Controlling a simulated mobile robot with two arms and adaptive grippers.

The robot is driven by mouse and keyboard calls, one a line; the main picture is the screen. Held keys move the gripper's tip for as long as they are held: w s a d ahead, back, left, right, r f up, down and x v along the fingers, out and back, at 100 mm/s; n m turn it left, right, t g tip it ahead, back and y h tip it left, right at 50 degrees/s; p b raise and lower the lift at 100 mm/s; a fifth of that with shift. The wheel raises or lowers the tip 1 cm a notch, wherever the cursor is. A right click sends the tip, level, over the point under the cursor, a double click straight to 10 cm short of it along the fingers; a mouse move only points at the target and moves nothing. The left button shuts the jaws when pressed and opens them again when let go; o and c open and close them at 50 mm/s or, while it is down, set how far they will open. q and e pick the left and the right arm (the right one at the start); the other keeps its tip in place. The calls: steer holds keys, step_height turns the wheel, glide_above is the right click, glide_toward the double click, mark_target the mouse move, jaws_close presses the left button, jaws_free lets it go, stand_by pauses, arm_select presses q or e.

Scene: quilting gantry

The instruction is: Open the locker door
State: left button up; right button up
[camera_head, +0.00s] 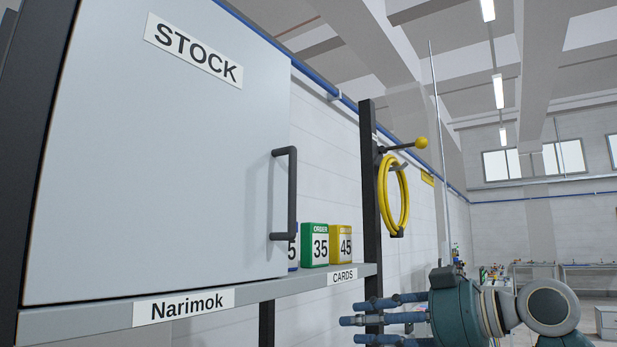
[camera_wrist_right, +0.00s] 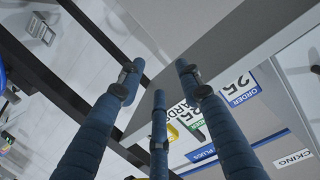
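The locker door (camera_head: 150,170) is a large pale grey panel labelled STOCK at the left of the head view. It looks shut. A dark vertical bar handle (camera_head: 291,195) stands out near its right edge. My right gripper (camera_head: 360,320) is low in the head view, below and to the right of the handle and apart from it. Its blue fingers point left. In the right wrist view the fingers (camera_wrist_right: 158,82) are spread with nothing between them. My left gripper is not in view.
A shelf (camera_head: 255,292) labelled Narimok and CARDS runs under the door. Green (camera_head: 315,243) and yellow (camera_head: 341,243) number cards stand on it beside the handle. A dark post (camera_head: 370,190) with a yellow hose (camera_head: 384,205) stands right of them.

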steer(key=s+r+n+g+y, duration=0.2)
steer(key=s+r+n+y, duration=0.3)
steer(key=s+r, duration=1.4)
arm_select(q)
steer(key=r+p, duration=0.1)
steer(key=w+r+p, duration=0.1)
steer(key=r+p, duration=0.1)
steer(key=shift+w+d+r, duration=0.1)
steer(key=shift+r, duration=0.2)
arm_select(e)
steer(key=w+a+r+h, duration=0.1)
steer(key=w+a+r, duration=0.1)
steer(key=w+a, duration=0.4)
steer(key=a, duration=0.3)
steer(key=shift+w+a+r+n, duration=0.15)
steer(key=shift+a+n, duration=0.15)
steer(key=shift+a, duration=0.1)
steer(key=shift+c, duration=0.5)
jaws_close()
